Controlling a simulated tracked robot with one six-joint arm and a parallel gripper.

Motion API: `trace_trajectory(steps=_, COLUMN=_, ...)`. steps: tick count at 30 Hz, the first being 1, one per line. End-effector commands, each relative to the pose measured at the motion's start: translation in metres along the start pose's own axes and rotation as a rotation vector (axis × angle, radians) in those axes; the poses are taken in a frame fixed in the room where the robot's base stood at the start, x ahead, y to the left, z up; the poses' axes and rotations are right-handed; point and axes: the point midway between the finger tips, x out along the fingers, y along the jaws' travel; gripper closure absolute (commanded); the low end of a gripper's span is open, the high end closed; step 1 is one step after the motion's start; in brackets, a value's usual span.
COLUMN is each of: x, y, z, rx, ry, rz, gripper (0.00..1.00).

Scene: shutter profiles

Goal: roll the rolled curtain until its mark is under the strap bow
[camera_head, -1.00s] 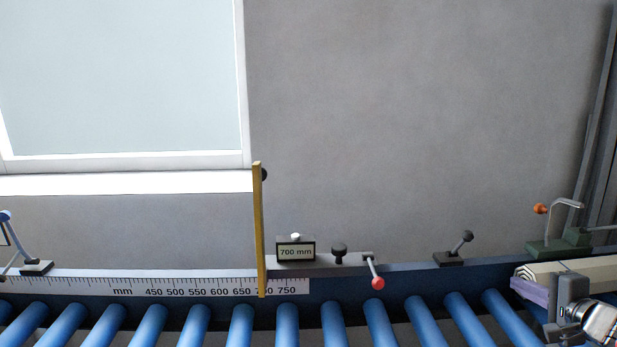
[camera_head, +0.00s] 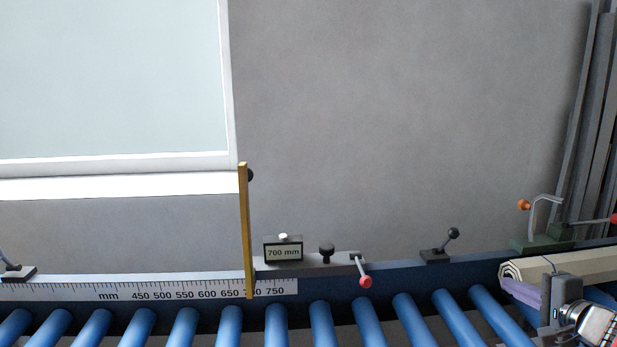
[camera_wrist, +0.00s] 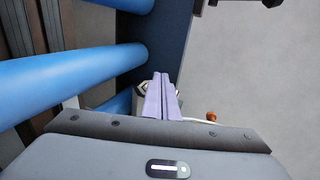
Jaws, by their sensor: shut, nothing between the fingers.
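The rolled curtain (camera_head: 590,266) is a cream roll at the right end of the conveyor in the head view, with its spiral end facing left. My gripper (camera_head: 522,291) is at its front left, with lilac fingers beside the roll's end; I cannot tell if they touch it. In the wrist view the fingers (camera_wrist: 162,96) are pressed together and empty, with part of the roll's end (camera_wrist: 142,89) showing behind them. A thin dark arc (camera_head: 549,263) shows over the roll; I cannot tell if it is the strap bow. I see no clear mark on the roll.
Blue rollers (camera_head: 320,325) run along the front. A stop with a red knob (camera_head: 365,281) and a 700 mm display (camera_head: 283,251) stands on the rail. A green clamp (camera_head: 540,243) with a bent rod and orange knob stands behind the roll.

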Motion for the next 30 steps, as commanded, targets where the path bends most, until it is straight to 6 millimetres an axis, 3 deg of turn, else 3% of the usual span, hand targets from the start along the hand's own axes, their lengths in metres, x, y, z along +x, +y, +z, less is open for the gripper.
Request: trace_trajectory(steps=30, x=-0.072, y=0.007, z=-0.001, rx=0.0, ry=0.002, rz=-0.001, gripper=1.0)
